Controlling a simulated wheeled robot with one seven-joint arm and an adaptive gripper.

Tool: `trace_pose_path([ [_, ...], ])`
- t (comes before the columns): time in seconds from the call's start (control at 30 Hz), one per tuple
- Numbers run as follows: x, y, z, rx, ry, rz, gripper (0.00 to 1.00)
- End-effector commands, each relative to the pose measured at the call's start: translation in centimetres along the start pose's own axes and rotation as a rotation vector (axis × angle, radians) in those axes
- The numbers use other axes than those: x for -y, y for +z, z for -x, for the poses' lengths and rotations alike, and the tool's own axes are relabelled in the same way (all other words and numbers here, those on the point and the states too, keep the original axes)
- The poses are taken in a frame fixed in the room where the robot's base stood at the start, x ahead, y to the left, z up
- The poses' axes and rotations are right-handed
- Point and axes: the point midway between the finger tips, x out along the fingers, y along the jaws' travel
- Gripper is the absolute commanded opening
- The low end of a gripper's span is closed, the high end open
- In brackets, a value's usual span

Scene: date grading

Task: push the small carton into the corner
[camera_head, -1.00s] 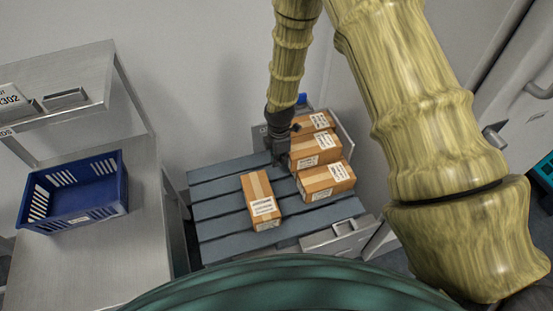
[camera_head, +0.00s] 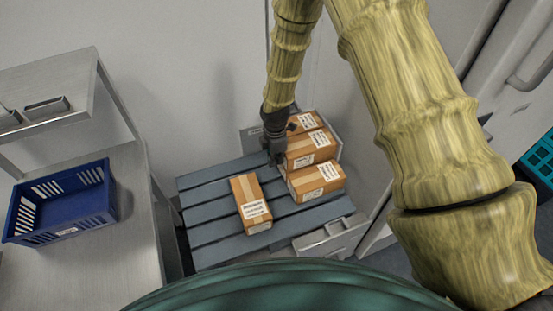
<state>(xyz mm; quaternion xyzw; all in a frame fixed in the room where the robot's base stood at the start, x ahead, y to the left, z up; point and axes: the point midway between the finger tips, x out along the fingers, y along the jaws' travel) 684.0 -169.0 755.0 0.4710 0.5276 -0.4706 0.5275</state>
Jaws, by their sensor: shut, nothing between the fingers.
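Several brown cartons with tape and white labels sit on a grey slatted pallet (camera_head: 205,213). One carton (camera_head: 249,203) stands apart on the left of the slats. A front right carton (camera_head: 317,181), a middle carton (camera_head: 308,149) and a back carton (camera_head: 303,122) form a row along the right side, near the back corner. I cannot tell which is the small carton. My gripper (camera_head: 274,158) is shut and points down just left of the middle carton, partly in front of the back one. Whether it touches a carton is unclear.
A steel table (camera_head: 122,235) on the left holds a blue crate (camera_head: 60,203), with a raised shelf (camera_head: 70,75) behind it. Grey walls close off the back. A teal crate (camera_head: 541,160) is at the right edge. The pallet's left back slats are bare.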

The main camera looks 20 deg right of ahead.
Motion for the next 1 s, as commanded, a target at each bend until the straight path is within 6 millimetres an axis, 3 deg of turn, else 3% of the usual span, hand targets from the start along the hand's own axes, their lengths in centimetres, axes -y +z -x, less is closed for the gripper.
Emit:
trace_pose_path([
  [0.3, 0.0, -3.7, 0.1, 0.002, -0.001, -0.003, 0.00],
  [1.0, 0.0, -3.4, 8.6, 0.000, 0.001, -0.008, 0.00],
])
